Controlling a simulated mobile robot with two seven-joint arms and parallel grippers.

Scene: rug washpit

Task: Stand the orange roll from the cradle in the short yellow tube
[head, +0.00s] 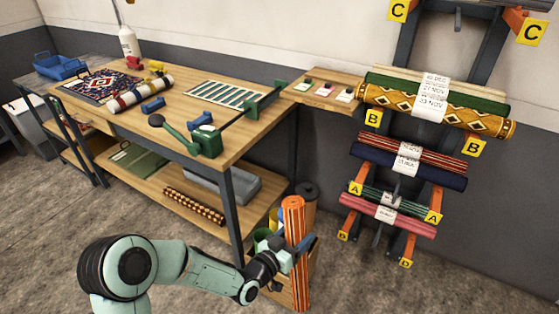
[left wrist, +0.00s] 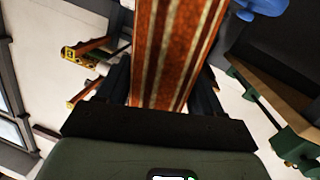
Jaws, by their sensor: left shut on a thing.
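The orange striped roll (head: 294,218) stands about upright in the lower middle of the head view. My left gripper (head: 292,252) is shut on it around its middle. In the left wrist view the roll (left wrist: 172,50) runs up between the gripper's two dark fingers. Behind the roll and gripper is a cluster of tubes (head: 262,238) with green, yellow and blue parts, largely hidden. I cannot make out the short yellow tube's mouth, or whether the roll's lower end touches anything. My right gripper is not in view.
A wooden bench (head: 225,135) with a lower shelf stands at the left, its front leg close to the tubes. A wall rack (head: 411,160) holds several rolls at the right. A wooden box (head: 284,296) is by the roll. Concrete floor is open at the front.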

